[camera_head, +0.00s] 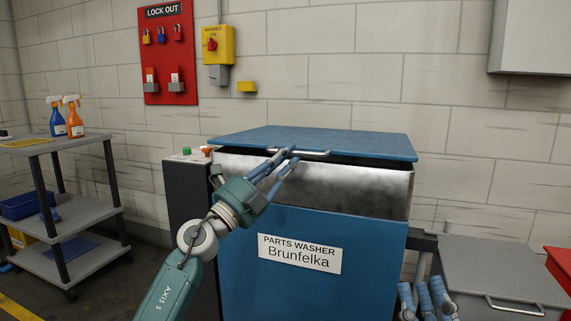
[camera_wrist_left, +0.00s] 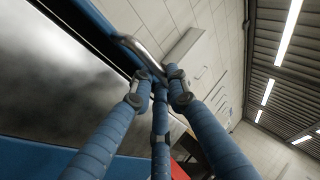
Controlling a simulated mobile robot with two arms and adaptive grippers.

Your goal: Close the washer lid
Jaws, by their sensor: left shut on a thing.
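The parts washer (camera_head: 245,270) is a blue box with a steel upper front and a "Brunfelka" label. Its blue lid (camera_head: 350,140) lies low over the top, with a narrow dark gap under its front edge. A metal handle (camera_head: 312,153) sits on the lid's front edge; it also shows in the left wrist view (camera_wrist_left: 137,50). My left gripper (camera_head: 288,157) is shut on the handle near its left end. Its blue fingers meet around the bar in the left wrist view (camera_wrist_left: 161,82). My right gripper (camera_head: 427,298) is low at the right, partly cut off by the frame.
A control box with a green and a red button (camera_head: 206,150) stands left of the washer. A grey cart (camera_head: 85,210) with spray bottles is further left. A grey-lidded bin with a handle (camera_head: 500,275) stands at the right, beside my right gripper.

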